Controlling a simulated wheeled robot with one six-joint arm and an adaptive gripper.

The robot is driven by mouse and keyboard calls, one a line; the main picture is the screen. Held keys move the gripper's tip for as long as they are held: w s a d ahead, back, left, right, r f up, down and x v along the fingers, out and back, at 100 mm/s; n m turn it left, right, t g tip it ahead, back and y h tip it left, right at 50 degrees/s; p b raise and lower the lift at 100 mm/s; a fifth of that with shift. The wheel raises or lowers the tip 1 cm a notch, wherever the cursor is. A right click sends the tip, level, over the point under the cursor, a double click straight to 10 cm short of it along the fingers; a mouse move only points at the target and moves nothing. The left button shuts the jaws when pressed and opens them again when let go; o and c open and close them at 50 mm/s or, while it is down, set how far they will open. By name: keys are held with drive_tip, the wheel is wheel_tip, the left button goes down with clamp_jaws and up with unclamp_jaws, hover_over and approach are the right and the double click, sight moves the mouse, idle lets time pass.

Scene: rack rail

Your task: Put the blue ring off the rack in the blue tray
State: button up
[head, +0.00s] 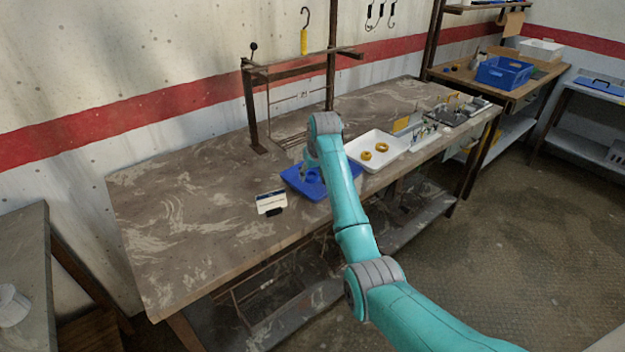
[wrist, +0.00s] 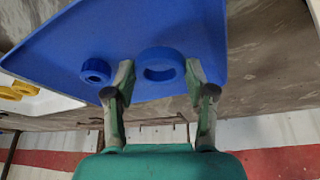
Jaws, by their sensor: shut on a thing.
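The blue tray (head: 293,181) lies on the workbench under my gripper, and it fills much of the wrist view (wrist: 120,32). My gripper (wrist: 160,90) is low over the tray, its two fingers shut on a blue ring (wrist: 161,54). I cannot tell whether the held ring touches the tray floor. A smaller blue ring (wrist: 95,66) lies in the tray, to the left of the fingers in the wrist view. In the head view my arm partly covers the tray. The rack (head: 290,62) stands on the bench behind it; I see no blue ring on its rail.
A white tray (head: 360,140) with yellow rings (head: 381,147) is to the right. Several small items lie farther right. The left part of the bench (head: 180,210) is clear.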

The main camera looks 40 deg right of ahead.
drive_tip(key=shift+f, duration=1.2)
drive_tip(key=shift+f, duration=0.1)
drive_tip(key=o, duration=1.2)
drive_tip(key=shift+c, duration=0.2)
drive_tip(key=shift+d, duration=0.1)
drive_tip(key=v, duration=1.2)
